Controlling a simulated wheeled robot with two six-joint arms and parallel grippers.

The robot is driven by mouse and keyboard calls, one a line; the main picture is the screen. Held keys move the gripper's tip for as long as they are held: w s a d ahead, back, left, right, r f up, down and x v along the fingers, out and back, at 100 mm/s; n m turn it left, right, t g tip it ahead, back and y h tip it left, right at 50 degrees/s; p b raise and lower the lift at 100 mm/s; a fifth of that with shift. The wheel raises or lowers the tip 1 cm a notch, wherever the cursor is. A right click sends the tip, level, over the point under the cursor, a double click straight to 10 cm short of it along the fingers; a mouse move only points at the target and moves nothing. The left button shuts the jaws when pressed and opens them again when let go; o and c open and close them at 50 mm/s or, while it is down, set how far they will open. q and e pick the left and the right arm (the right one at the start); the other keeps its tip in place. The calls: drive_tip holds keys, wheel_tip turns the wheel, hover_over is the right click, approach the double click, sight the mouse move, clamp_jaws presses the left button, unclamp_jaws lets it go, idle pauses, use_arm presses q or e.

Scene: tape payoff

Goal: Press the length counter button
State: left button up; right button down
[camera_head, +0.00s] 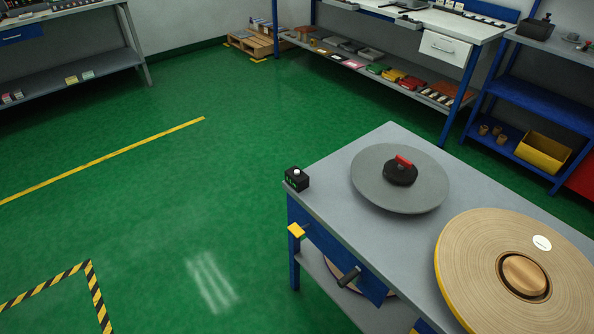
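The likely length counter is a small black box (297,179) at the near-left corner of the grey-topped table. A round white button (296,171) sits on its top, and small green marks show on its front. Nothing touches the box or the button. Neither of my grippers shows in the head view.
The table (318,196) also carries a grey disc (372,177) with a black hub and red handle (403,161), and a large tan tape roll (470,245). Green floor (180,200) is clear to the left.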

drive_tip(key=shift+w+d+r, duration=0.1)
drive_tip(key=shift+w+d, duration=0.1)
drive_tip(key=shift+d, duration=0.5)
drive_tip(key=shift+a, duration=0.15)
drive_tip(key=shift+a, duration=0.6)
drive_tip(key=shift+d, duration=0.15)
